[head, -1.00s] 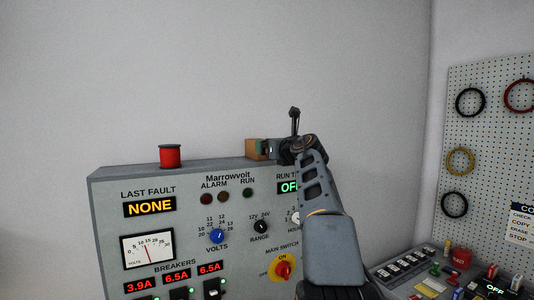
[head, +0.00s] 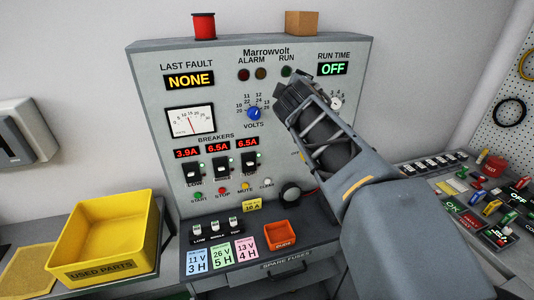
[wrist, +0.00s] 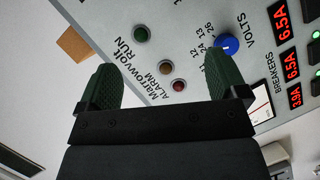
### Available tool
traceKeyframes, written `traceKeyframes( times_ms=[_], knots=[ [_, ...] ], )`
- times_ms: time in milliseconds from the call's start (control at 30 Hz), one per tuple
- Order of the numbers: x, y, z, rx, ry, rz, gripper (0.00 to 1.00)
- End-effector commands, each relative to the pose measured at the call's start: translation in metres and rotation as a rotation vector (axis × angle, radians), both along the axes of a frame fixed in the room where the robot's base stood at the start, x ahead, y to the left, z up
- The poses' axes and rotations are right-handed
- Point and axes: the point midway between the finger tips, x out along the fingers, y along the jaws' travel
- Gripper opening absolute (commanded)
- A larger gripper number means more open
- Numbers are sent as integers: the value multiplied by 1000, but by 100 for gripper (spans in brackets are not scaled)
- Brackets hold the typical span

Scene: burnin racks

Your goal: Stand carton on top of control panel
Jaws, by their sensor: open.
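The carton (head: 302,22) is a small brown box standing on the top of the grey control panel (head: 215,95), toward its right. It also shows in the wrist view (wrist: 73,45), beyond the panel's top edge. My gripper (head: 285,90) is in front of the panel's face, below the carton and near the volts knob. In the wrist view my gripper (wrist: 160,80) has its two green fingers wide apart with nothing between them. The gripper is apart from the carton. The carton's underside is hidden.
A red spool (head: 204,27) stands on the panel top, left of the carton. A yellow used-parts bin (head: 107,235) is at the left. An orange tray (head: 281,235) sits on the ledge below the panel. A switch console (head: 480,200) is at the right.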

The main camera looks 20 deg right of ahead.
Motion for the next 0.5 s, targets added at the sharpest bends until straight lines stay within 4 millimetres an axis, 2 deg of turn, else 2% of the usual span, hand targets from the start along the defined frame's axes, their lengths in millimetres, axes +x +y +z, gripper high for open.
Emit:
traceKeyframes(
  times_ms=[33, 100, 200, 333, 400, 500],
  knots=[
    [-18, 21, -40, 185, 52, -31, 91],
    [-44, 46, -92, 422, 137, -94, 91],
    [-81, 80, -151, 678, 266, -177, 91],
    [-122, 115, -201, 896, 410, -267, 91],
    [-138, 128, -218, 972, 469, -304, 91],
    [-154, 141, -233, 1039, 525, -338, 91]
  ],
)
